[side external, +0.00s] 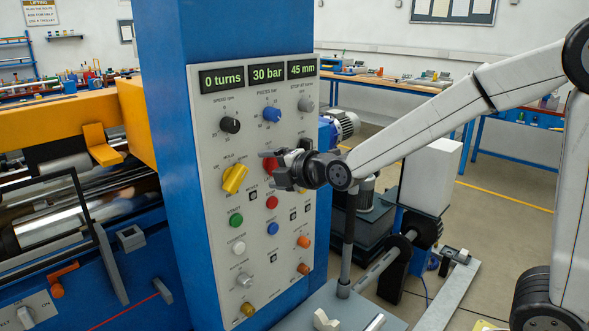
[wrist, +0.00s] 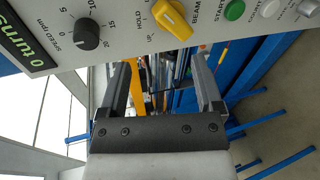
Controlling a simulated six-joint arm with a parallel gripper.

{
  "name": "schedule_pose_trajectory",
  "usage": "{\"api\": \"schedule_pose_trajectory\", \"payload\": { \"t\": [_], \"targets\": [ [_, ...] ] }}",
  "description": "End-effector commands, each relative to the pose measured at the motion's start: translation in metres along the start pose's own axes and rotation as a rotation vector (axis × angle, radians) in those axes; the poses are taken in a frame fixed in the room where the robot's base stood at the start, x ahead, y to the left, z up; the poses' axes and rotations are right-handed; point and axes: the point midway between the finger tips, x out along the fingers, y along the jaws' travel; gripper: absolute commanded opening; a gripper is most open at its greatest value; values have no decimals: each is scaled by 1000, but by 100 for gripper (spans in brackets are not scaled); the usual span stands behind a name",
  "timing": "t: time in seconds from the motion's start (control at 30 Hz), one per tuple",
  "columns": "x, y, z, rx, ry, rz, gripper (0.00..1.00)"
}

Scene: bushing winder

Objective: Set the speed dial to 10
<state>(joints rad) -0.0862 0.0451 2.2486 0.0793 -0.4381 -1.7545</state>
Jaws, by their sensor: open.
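The speed dial is a black round knob (side external: 230,125) at the upper left of the grey control panel (side external: 205,170), under the "0 turns" display. In the wrist view the speed dial (wrist: 86,34) is at the upper left, beside a printed "SPEED rpm" scale with numbers including 0, 5, 15 and 20. I cannot tell which number its pointer marks. My gripper (side external: 272,164) is in front of the panel, below and to the right of the dial and apart from it. In the wrist view its two fingers (wrist: 163,62) are spread with nothing between them.
A yellow selector (side external: 235,178) is close left of my gripper and shows near the fingers in the wrist view (wrist: 173,17). Several coloured buttons are below.

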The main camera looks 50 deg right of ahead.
Motion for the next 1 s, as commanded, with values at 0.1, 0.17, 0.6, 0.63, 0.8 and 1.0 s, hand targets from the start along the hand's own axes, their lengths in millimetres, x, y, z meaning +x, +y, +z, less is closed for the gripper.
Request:
{"api": "schedule_pose_trajectory", "payload": {
  "t": [0.1, 0.17, 0.6, 0.63, 0.8, 1.0],
  "targets": [
    [4, 27, 0, -161, -19, 100, 84],
    [4, 39, 0, -234, -34, 144, 84],
    [4, 75, 1, -468, -104, 272, 84],
    [4, 75, 1, -468, -104, 272, 84],
    [6, 75, 1, -466, -103, 270, 84],
    [16, 78, 1, -465, -102, 269, 84]
  ]
}}
